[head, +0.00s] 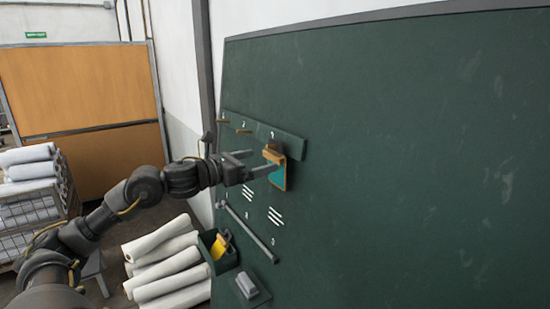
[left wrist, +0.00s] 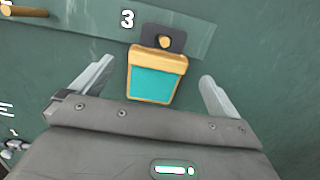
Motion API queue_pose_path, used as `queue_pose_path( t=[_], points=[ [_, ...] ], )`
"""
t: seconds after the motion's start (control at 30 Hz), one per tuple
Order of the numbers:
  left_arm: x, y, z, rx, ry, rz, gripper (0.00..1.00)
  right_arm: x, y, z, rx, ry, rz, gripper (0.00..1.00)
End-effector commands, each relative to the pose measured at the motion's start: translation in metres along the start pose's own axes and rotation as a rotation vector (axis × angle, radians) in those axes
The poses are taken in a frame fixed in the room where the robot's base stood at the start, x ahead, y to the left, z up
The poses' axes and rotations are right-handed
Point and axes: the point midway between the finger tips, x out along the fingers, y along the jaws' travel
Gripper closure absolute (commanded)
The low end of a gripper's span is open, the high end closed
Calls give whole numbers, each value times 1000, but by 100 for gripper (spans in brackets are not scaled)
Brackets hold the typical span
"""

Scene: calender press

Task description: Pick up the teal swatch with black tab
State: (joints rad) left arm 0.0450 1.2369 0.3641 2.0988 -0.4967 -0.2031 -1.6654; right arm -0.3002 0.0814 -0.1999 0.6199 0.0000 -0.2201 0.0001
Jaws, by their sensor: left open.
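The teal swatch (left wrist: 154,84) has a tan-orange border and a black tab (left wrist: 158,37) at its top. It hangs by the tab on a wooden peg under the number 3. My left gripper (left wrist: 154,85) is open, with one finger on each side of the swatch in the left wrist view. No contact shows. The left gripper also shows in the head view (head: 258,163), at the swatch. My right gripper is not in view.
The green board (head: 400,130) fills the right side. Two more pegs (head: 244,131) sit left of the swatch, without swatches. Below are a rail (head: 249,231), a bin with yellow items (head: 220,246) and a grey eraser-like block (head: 247,284). White rolls (head: 168,262) lie at lower left.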

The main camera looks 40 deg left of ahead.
Motion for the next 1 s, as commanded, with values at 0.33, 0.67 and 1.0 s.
queue_pose_path(
  t=[0.33, 0.67, 1.0],
  points=[
    [8, 1, 1, -1, 0, 2, 0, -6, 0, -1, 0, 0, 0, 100],
    [42, 2, 9, -5, -3, 2, 0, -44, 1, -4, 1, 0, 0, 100],
    [59, 2, 2, 0, 1, 1, 0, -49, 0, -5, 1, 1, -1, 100]
  ],
)
